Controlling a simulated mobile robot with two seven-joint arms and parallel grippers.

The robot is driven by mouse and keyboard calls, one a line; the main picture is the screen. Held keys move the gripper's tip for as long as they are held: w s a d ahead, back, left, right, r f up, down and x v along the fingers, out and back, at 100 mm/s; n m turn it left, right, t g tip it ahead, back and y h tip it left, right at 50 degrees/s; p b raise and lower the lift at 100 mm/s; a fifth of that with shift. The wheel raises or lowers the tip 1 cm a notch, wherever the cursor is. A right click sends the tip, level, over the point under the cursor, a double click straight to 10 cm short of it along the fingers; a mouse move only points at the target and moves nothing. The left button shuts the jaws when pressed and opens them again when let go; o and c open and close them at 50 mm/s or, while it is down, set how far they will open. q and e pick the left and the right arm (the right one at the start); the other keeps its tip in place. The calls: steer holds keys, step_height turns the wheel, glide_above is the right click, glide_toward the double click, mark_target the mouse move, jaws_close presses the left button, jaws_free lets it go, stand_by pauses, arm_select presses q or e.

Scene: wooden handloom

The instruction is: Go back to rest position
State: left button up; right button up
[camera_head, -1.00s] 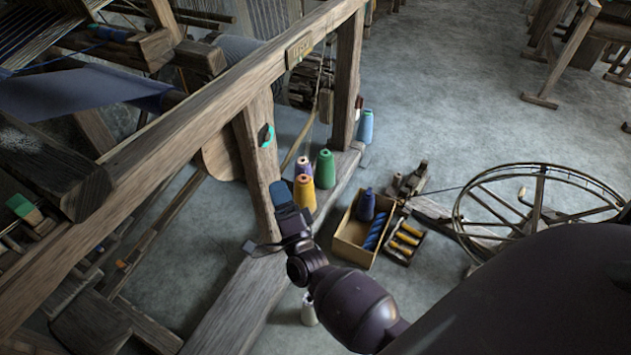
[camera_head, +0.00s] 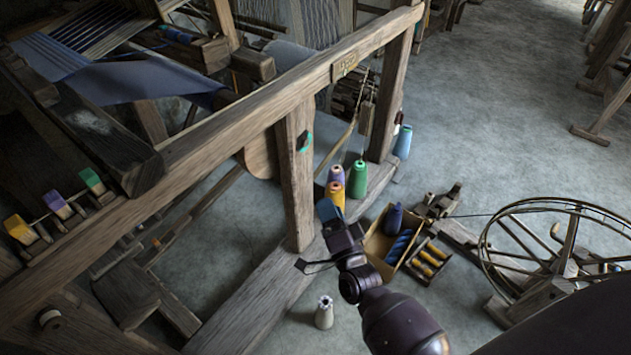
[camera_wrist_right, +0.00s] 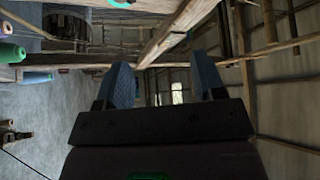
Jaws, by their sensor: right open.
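My right gripper (camera_head: 330,211) reaches in from the lower right in the head view, in front of the lower beam of the wooden handloom (camera_head: 235,118). In the right wrist view its two blue fingers (camera_wrist_right: 166,84) stand apart with nothing between them, and loom timbers (camera_wrist_right: 180,38) show beyond. My left gripper is not in view.
A box (camera_head: 378,246) with yarn, a small tray (camera_head: 430,262) and a spinning wheel (camera_head: 570,235) lie to the right. A pale cone (camera_head: 324,313) stands below.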

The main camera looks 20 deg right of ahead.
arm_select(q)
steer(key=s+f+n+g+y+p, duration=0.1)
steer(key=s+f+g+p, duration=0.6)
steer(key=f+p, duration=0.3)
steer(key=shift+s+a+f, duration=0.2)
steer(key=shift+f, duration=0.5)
arm_select(e)
steer(key=s+d+r+n+g, duration=0.1)
steer(key=s+n+g, duration=0.4)
steer(key=s, duration=0.9)
steer(key=s+d+r+n+g+y, duration=0.1)
steer(key=s+d+n+g, duration=0.3)
steer(key=s+n, duration=0.6)
steer(key=s+g, duration=0.1)
steer(key=s, duration=0.3)
steer(key=shift+s+r, duration=0.15)
steer(key=shift+r, duration=0.2)
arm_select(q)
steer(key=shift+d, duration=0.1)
